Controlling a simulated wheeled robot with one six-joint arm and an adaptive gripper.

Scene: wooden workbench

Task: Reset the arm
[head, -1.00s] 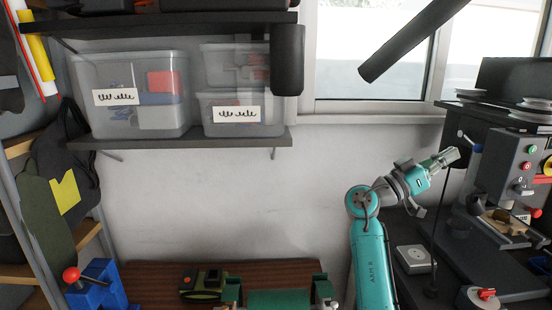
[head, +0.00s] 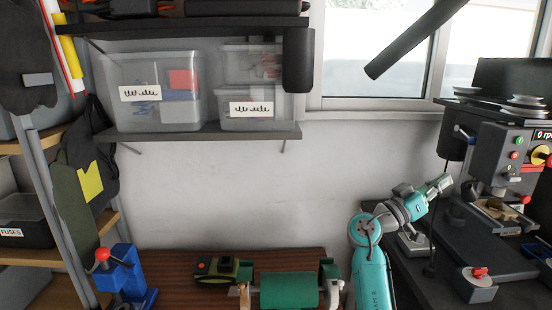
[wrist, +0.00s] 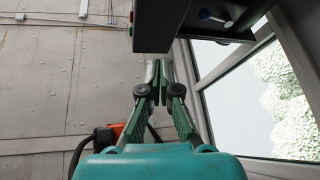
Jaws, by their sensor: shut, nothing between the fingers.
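My arm, teal with grey joints, rises at the lower right of the head view and bends to the right. My gripper (head: 443,183) is at its end, in front of the dark bench on the right. In the wrist view my gripper (wrist: 157,75) shows its green fingers pressed together, with nothing between them.
A grey machine (head: 497,155) stands on the dark bench right of my gripper. A wall shelf (head: 215,131) carries two labelled bins. A dark overhead box (wrist: 160,22) is near the fingertips in the wrist view.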

